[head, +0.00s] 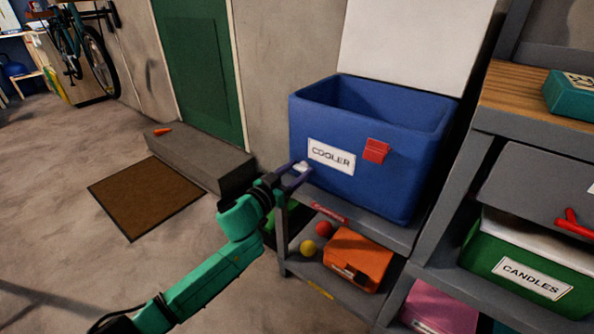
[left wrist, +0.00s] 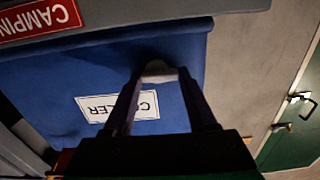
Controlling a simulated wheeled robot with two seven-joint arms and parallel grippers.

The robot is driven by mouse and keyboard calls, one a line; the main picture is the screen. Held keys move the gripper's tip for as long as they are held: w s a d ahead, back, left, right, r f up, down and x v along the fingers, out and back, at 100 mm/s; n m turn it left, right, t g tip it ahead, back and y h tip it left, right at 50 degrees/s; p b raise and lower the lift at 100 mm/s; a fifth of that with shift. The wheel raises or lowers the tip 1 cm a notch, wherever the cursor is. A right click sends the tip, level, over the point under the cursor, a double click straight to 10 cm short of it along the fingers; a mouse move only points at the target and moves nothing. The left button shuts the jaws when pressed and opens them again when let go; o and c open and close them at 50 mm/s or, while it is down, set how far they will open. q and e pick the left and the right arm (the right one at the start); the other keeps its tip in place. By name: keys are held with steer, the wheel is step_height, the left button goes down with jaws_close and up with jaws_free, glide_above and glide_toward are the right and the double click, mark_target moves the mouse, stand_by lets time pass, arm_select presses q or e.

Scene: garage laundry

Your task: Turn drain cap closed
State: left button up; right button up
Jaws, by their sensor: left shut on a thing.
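The blue cooler (head: 410,175) stands open on the grey shelf, with a white COOLER label and a red latch on its front. Its small white drain cap (head: 302,166) is low on the left part of the cooler. My left gripper (head: 298,173) is at the cap, shut on it. In the left wrist view the pale cap (left wrist: 158,69) sits between the fingertips (left wrist: 161,76), against the blue wall beside the label. The fingers partly cover the cap, and I cannot tell its turn angle. My right gripper is out of view.
The shelf below holds an orange case (head: 358,258), a yellow ball (head: 308,248) and a red ball (head: 324,229). A green CANDLES bin (head: 520,268) is at right.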

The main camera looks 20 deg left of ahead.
arm_select(q)
steer(key=shift+m+p, duration=0.35)
steer(key=shift+m, duration=0.35)
steer(key=m+p, duration=0.1)
steer(key=m, duration=0.2)
steer(key=shift+d+r, duration=0.1)
steer(key=m, duration=0.3)
steer(key=shift+p, duration=0.35)
steer(key=m, duration=0.2)
steer(key=shift+d+m, duration=0.1)
steer(key=shift+m, duration=0.2)
steer(key=m, duration=0.2)
steer(key=shift+s+f+m, duration=0.1)
steer(key=shift+f+m, duration=0.1)
steer(key=shift+m, duration=0.2)
steer(key=m, duration=0.3)
steer(key=shift+d, duration=0.15)
steer(key=shift+m, duration=1)
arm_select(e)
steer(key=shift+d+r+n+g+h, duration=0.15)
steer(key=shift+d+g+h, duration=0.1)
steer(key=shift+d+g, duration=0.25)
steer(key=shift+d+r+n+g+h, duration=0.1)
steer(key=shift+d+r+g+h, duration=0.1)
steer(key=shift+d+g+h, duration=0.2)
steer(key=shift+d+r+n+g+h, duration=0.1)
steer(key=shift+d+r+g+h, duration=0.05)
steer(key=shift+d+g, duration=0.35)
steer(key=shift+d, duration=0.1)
